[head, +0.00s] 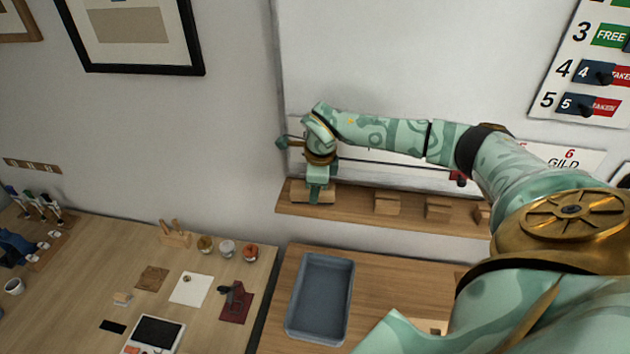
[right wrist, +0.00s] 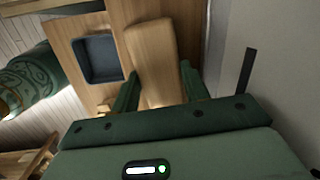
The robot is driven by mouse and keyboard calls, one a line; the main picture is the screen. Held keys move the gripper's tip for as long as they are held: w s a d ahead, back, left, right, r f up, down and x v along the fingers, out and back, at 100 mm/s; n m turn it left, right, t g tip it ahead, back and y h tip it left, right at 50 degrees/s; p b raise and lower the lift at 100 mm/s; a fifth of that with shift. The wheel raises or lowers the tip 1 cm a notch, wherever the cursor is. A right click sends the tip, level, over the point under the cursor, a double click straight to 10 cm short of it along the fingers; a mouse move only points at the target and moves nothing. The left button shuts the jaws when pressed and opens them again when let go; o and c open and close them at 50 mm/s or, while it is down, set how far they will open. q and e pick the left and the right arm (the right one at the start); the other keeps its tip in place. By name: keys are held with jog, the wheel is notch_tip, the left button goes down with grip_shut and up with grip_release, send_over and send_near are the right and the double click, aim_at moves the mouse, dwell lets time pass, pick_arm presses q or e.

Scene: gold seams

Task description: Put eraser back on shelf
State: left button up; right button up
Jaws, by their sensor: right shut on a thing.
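My right gripper (head: 318,190) reaches down to the left end of the wooden wall shelf (head: 350,212). It is shut on the eraser, a light wooden block (head: 299,192), which sits at the shelf's left end, partly hidden by the fingers. Whether it rests fully on the shelf, I cannot tell. In the right wrist view the eraser (right wrist: 154,62) lies between the two dark green fingers of my right gripper (right wrist: 158,92). My left gripper is not in view.
Other wooden blocks (head: 387,204) (head: 438,208) stand along the shelf to the right. A whiteboard (head: 380,60) is above it. A blue-grey tray (head: 321,298) is on the table below. A desk with small items (head: 189,289) is at left.

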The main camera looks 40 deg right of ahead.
aim_at(321, 195)
jog(key=o, duration=0.9)
jog(key=shift+f, duration=0.15)
jog(key=shift+s+f+b, duration=0.1)
jog(key=shift+f+b, duration=0.15)
jog(key=shift+b, duration=0.15)
jog(key=shift+r, duration=0.4)
jog(key=r, duration=0.5)
jog(key=s+r, duration=0.1)
jog(key=r, duration=0.4)
jog(key=s+r+b, duration=0.1)
jog(key=r, duration=0.4)
jog(key=shift+s+a+r, duration=0.1)
jog(key=shift+s+r, duration=0.1)
jog(key=shift+r, duration=0.1)
jog(key=shift+a+f, duration=0.1)
